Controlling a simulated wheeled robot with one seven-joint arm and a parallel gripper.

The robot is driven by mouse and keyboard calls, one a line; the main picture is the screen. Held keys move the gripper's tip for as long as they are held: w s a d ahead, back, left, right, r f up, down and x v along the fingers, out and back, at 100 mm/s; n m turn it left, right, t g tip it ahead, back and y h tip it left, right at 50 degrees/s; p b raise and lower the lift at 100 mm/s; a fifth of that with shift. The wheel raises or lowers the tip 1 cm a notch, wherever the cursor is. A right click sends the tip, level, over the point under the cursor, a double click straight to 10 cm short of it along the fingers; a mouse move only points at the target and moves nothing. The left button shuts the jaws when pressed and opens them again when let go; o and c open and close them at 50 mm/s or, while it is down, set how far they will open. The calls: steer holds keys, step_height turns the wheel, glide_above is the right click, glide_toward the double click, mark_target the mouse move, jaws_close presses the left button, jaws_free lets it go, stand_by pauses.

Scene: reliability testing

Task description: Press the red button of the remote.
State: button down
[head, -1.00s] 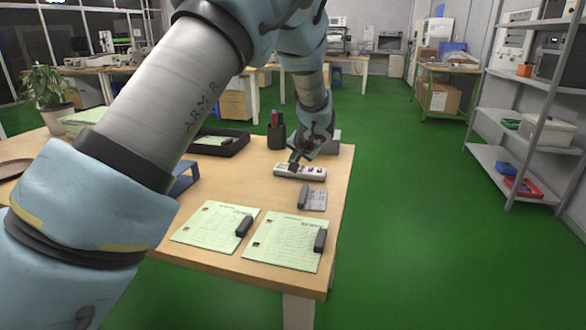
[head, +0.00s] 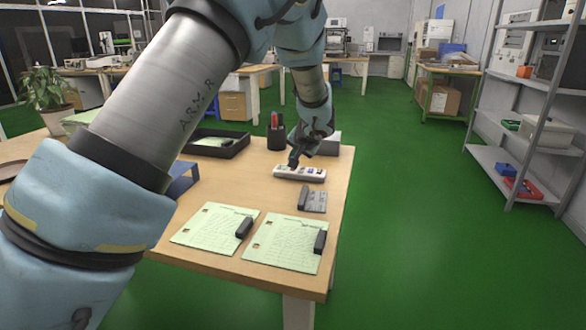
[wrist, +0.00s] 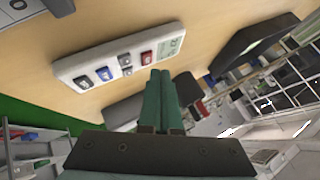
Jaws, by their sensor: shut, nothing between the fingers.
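The remote (head: 300,173) is a white bar lying flat on the wooden table (head: 263,190). In the wrist view the remote (wrist: 92,72) shows blue buttons, small grey buttons, a red button (wrist: 147,57) and a greenish display (wrist: 170,45) at its right end. My gripper (head: 293,163) is shut and empty, fingers pointing down at the remote's left part. In the wrist view my gripper's fingertips (wrist: 160,74) are just beside the red button. I cannot tell whether they touch it.
A pen cup (head: 276,134) stands behind the remote, with a black tray (head: 216,143) to its left. A card with a dark block (head: 304,197) and two green sheets (head: 284,243) lie in front. Table space right of the remote is clear.

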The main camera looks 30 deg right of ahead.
steer(key=shift+r+p, duration=1.25)
steer(key=shift+r, duration=1.3)
